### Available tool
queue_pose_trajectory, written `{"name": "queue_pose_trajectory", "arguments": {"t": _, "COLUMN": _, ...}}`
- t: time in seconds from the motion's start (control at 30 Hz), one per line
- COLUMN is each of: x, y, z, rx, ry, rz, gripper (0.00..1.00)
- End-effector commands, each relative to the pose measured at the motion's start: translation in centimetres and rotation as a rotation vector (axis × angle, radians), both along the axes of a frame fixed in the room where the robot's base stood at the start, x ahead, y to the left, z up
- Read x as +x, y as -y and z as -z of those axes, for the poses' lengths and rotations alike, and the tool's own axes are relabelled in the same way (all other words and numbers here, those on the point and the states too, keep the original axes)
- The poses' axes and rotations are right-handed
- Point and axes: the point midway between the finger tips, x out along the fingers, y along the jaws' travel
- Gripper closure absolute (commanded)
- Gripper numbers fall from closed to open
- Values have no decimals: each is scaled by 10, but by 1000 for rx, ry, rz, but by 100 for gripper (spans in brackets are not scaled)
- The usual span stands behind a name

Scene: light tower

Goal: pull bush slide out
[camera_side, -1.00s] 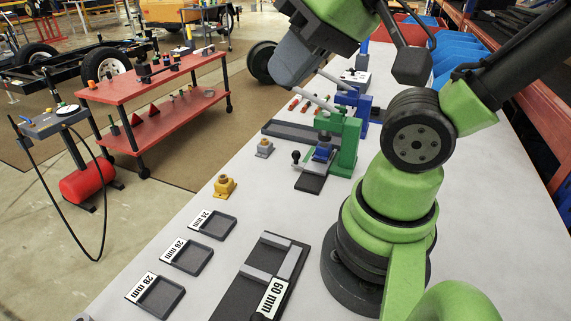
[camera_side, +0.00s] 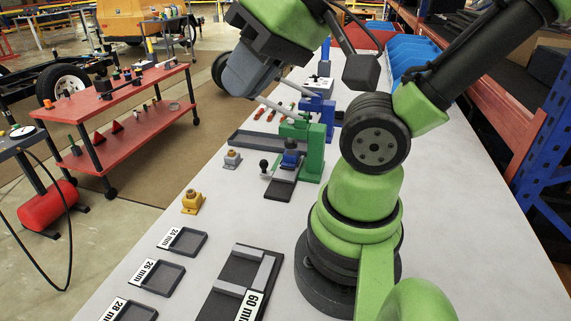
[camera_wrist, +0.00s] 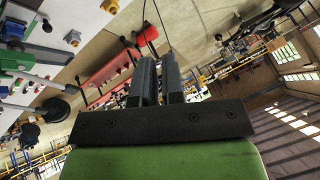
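The bush slide is a dark flat slide (camera_side: 281,191) with a black knob to its left, at the foot of the green press (camera_side: 313,158). A blue block (camera_side: 290,159) sits on the slide at the press. My gripper (camera_side: 231,88) is up in the air, left of and above the press, apart from the slide. In the wrist view two grey fingers (camera_wrist: 160,72) lie side by side with a narrow gap and nothing visible held. The wrist view points mostly away from the bench top.
A yellow fitting (camera_side: 192,202) and a grey fitting (camera_side: 232,159) stand left of the slide. Labelled trays (camera_side: 185,241) and a 60 mm fixture (camera_side: 240,283) lie nearer the camera. A long dark tray (camera_side: 262,143) and blue press (camera_side: 319,112) are behind.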

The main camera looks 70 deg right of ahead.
Motion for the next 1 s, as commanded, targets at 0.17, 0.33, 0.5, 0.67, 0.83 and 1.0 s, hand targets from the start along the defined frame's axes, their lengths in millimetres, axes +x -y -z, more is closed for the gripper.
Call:
{"name": "queue_pose_trajectory", "arguments": {"t": 0.17, "x": 15, "y": 11, "z": 2, "rx": 7, "ry": -54, "rz": 84, "gripper": 52}}
{"name": "queue_pose_trajectory", "arguments": {"t": 0.33, "x": 53, "y": 49, "z": 15, "rx": 35, "ry": -194, "rz": 322, "gripper": 52}}
{"name": "queue_pose_trajectory", "arguments": {"t": 0.5, "x": 85, "y": 105, "z": 47, "rx": 81, "ry": -345, "rz": 597, "gripper": 52}}
{"name": "queue_pose_trajectory", "arguments": {"t": 0.67, "x": 97, "y": 164, "z": 92, "rx": 136, "ry": -479, "rz": 846, "gripper": 52}}
{"name": "queue_pose_trajectory", "arguments": {"t": 0.83, "x": 90, "y": 213, "z": 143, "rx": 192, "ry": -591, "rz": 1056, "gripper": 52}}
{"name": "queue_pose_trajectory", "arguments": {"t": 1.0, "x": 81, "y": 235, "z": 171, "rx": 222, "ry": -645, "rz": 1156, "gripper": 52}}
